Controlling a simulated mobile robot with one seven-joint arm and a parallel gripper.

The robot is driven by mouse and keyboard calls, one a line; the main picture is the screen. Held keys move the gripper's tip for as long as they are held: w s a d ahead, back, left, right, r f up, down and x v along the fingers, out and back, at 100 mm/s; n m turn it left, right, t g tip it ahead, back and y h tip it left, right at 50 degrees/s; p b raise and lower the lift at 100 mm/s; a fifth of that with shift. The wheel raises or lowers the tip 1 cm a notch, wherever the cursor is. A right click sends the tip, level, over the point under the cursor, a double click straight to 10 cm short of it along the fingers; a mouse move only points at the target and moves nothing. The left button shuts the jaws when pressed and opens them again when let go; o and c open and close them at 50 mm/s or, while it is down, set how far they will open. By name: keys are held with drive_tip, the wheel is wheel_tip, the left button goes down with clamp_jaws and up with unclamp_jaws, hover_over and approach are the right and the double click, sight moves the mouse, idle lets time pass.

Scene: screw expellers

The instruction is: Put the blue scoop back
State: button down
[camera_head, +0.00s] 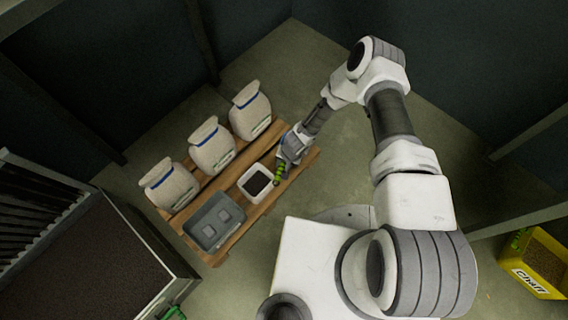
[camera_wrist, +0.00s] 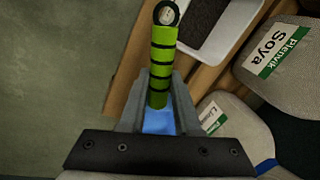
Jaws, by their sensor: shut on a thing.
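My gripper (camera_wrist: 158,88) is shut on the blue scoop (camera_wrist: 157,121). In the wrist view its blue part shows between the fingers, and a green grip with black bands and a ringed end extends past the fingertips. In the head view my gripper (camera_head: 284,162) is over the pallet's right part, with the green banded grip (camera_head: 280,171) beside the white tub (camera_head: 244,187). The tub holds dark material and also shows in the wrist view (camera_wrist: 187,48). I cannot tell whether the scoop touches the tub.
A wooden pallet (camera_head: 237,238) bears the tub, a grey crate (camera_head: 213,222) and three sacks (camera_head: 168,186) along its back. A large bin of dark material (camera_head: 85,255) stands at the left. A yellow Chaff box (camera_head: 535,265) is at the far right. Bare floor lies behind the pallet.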

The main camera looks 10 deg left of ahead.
drive_tip(key=shift+f, duration=0.55)
drive_tip(key=c, duration=0.6)
unclamp_jaws()
drive_tip(key=shift+r, duration=0.55)
drive_tip(key=p+v, duration=0.5)
drive_tip(key=v, duration=0.7)
drive_tip(key=shift+r, duration=0.1)
